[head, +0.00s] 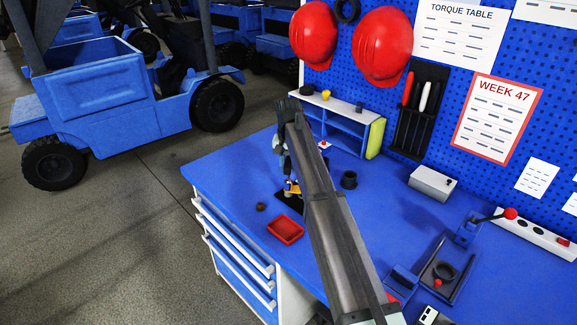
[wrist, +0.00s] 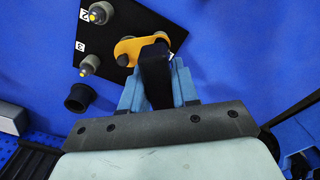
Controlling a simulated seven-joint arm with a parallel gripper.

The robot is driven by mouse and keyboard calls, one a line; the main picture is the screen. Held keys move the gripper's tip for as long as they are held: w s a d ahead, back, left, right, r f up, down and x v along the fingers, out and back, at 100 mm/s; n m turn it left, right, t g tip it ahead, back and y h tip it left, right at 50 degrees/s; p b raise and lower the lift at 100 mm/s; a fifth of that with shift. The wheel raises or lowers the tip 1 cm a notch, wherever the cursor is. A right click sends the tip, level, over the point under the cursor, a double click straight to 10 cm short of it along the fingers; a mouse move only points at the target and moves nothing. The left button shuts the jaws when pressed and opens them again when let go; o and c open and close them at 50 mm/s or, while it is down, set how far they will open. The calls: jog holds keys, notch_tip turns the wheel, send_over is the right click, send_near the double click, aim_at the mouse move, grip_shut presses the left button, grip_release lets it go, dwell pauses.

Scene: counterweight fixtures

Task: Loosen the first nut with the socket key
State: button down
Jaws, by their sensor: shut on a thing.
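My gripper (wrist: 158,92) is shut on a black socket key (wrist: 155,75), whose shaft stands between the blue fingers. The key's far end is over the corner marked 1 of a black plate (wrist: 135,22); it hides the first nut, so I cannot tell how it is seated. A yellow-orange link (wrist: 128,46) lies beside the key, with grey round parts at it. Studs with grey nuts stand at mark 2 (wrist: 100,13) and mark 3 (wrist: 90,65). In the head view my gripper (head: 290,178) is over the plate (head: 289,203), mostly hidden by my arm.
A red tray (head: 285,230) and a small brown nut-like piece (head: 260,207) lie in front of the plate. A black cup (head: 349,180) stands right of my arm; a dark cup (wrist: 80,97) shows in the wrist view. A grey box (head: 433,184) and shelf (head: 345,130) stand behind.

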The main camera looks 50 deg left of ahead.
jog(key=shift+n, duration=0.4)
jog(key=shift+r, duration=0.2)
jog(key=shift+r, duration=1.85)
jog(key=shift+r, duration=1.5)
